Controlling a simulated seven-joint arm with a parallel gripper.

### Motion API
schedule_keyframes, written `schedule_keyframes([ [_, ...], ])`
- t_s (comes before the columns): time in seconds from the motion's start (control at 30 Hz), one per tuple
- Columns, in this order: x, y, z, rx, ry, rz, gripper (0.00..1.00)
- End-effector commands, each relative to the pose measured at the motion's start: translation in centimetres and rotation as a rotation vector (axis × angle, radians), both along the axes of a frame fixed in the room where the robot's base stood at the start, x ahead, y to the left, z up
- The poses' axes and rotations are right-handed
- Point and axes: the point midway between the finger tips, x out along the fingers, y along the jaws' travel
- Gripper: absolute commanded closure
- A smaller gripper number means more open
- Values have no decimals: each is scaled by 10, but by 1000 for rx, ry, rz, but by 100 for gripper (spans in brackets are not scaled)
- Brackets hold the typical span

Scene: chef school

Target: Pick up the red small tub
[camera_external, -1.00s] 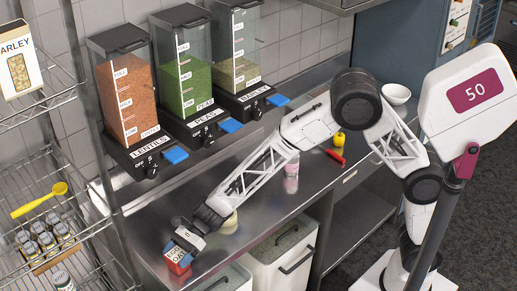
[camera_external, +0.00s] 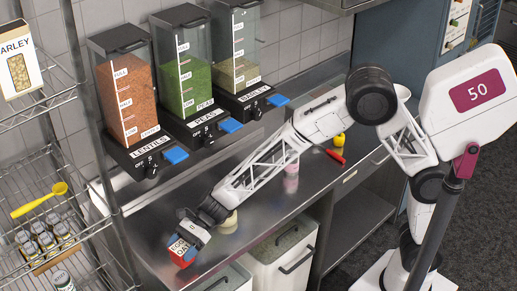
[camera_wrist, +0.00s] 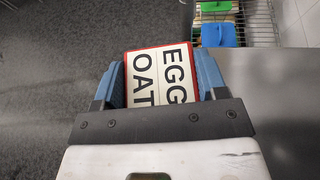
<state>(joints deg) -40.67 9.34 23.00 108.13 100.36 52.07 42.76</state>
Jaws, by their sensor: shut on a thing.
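The red small tub (camera_external: 178,252) has a white label; letters reading "EGG" and "OAT" show in the wrist view (camera_wrist: 160,75). My gripper (camera_external: 186,245) is at the left end of the steel counter, with its fingers on both sides of the tub. In the wrist view my gripper (camera_wrist: 160,85) has its blue fingers closed against the tub's two sides. Whether the tub's bottom touches the counter is hard to tell.
The steel counter (camera_external: 262,200) holds a pale rounded item (camera_external: 229,222), a pink-and-white bottle (camera_external: 291,183) and a red item (camera_external: 336,157). Dispensers of lentils (camera_external: 128,100), peas and barley stand behind. A wire shelf (camera_external: 40,180) is at left. White bins (camera_external: 283,262) are below.

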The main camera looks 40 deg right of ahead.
Motion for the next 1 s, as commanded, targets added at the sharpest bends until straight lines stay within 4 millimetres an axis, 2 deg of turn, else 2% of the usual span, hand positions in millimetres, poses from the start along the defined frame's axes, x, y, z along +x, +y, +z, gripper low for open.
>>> schedule_keyframes([
  [0.6,-62,-74,11,2,-2,-1,64],
  [1.0,-88,-102,15,2,-2,0,64],
])
